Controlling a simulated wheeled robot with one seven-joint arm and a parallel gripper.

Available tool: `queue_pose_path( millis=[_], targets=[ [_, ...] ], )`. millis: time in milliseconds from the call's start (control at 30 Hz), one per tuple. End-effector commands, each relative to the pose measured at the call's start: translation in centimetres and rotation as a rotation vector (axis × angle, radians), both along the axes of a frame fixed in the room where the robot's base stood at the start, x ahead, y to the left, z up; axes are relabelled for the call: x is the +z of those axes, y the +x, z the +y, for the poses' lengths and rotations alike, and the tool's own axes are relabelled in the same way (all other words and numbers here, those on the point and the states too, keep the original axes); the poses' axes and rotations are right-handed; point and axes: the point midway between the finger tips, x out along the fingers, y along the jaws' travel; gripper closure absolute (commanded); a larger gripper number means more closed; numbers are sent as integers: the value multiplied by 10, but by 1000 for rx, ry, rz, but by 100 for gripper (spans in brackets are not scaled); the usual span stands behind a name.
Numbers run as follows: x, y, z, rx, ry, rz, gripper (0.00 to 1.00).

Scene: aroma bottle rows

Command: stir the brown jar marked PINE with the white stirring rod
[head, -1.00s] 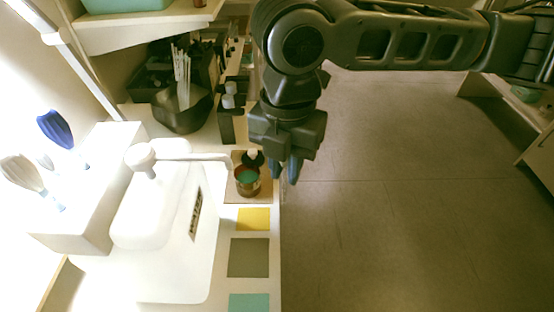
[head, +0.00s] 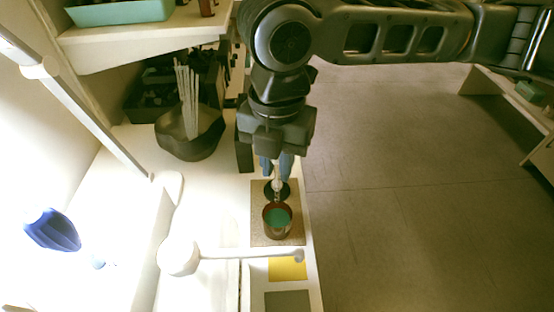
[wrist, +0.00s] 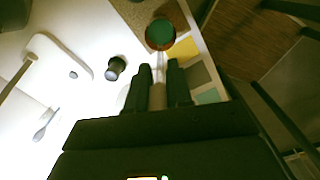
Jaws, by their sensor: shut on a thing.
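A small brown jar (head: 277,222) with teal contents stands open on a tan mat (head: 262,232). It also shows in the wrist view (wrist: 160,34). Any writing on it is not readable. My gripper (head: 276,168) points down just behind the jar in the head view. Its blue-grey fingers are shut on the pale stirring rod, which shows between them in the wrist view (wrist: 158,95). The rod reaches toward the jar, but I cannot tell whether its tip is inside. A dark round piece (head: 284,190) lies directly behind the jar.
A white lamp-like arm (head: 235,254) crosses in front of the jar. Yellow (head: 288,269) and grey (head: 288,302) squares lie nearer. A dark bowl (head: 190,138) of pale sticks stands back left, beneath a shelf (head: 150,42). Open floor (head: 410,200) lies to the right.

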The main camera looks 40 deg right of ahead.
Motion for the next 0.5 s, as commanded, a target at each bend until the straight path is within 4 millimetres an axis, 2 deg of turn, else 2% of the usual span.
queue_pose_path(
  millis=[500],
  targets=[
    [-26, 0, 0, -1, -1, -1, 100]
  ],
)
